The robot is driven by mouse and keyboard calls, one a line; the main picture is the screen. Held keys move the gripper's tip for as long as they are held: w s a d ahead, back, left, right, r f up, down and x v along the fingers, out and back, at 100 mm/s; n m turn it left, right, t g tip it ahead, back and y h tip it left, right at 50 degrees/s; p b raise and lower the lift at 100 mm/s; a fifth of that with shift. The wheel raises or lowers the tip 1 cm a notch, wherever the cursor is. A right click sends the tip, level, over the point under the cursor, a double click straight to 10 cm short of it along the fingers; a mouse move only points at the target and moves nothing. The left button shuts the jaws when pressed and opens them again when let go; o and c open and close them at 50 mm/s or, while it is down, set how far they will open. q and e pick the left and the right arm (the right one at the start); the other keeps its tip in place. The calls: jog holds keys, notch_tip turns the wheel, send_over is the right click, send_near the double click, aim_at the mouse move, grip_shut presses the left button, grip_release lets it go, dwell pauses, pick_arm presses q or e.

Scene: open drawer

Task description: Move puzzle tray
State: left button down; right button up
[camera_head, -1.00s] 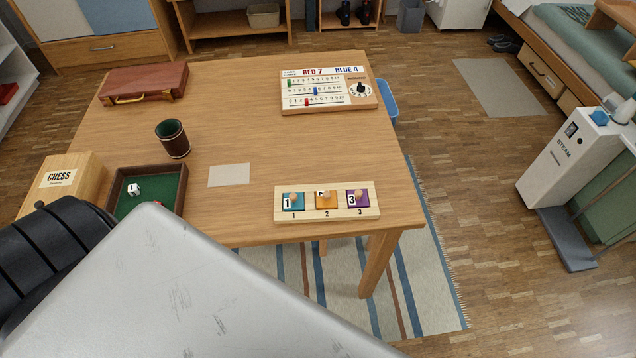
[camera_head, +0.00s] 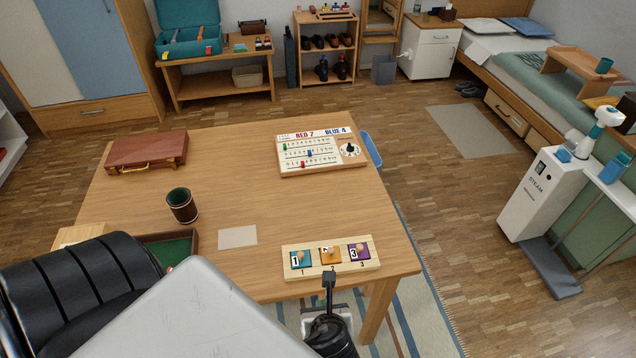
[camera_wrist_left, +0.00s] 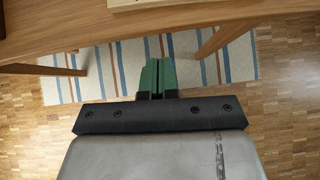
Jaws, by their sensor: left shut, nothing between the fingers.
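The puzzle tray (camera_head: 371,266) is a light wooden board with three knobbed tiles, teal 1, orange 2 and purple 3. It lies flat near the table's front right edge. My left gripper (camera_head: 329,277) is shut and empty at the front of the tray, its tip overlapping the tray's front edge in the head view. I cannot tell whether it touches. In the left wrist view, the left gripper's green fingers (camera_wrist_left: 158,76) are together, with floor and rug beyond them. A strip of light wood, apparently the tray, shows at the top edge there. My right gripper is out of view.
The wooden table (camera_head: 240,180) also holds a white card (camera_head: 238,237), a dark cup (camera_head: 182,205), a red-brown case (camera_head: 147,151), a scoreboard (camera_head: 320,165) and a green-lined dice tray (camera_head: 192,243). The table's middle is clear. A steam unit (camera_head: 540,195) stands right of the table.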

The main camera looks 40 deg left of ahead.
aim_at(316, 276)
pick_arm(q)
jog(key=x, duration=0.7)
jog(key=shift+w+a+f, duration=0.15)
jog(key=shift+a+f, duration=0.05)
jog(key=shift+w+a, duration=1.4)
jog(key=shift+a, duration=0.05)
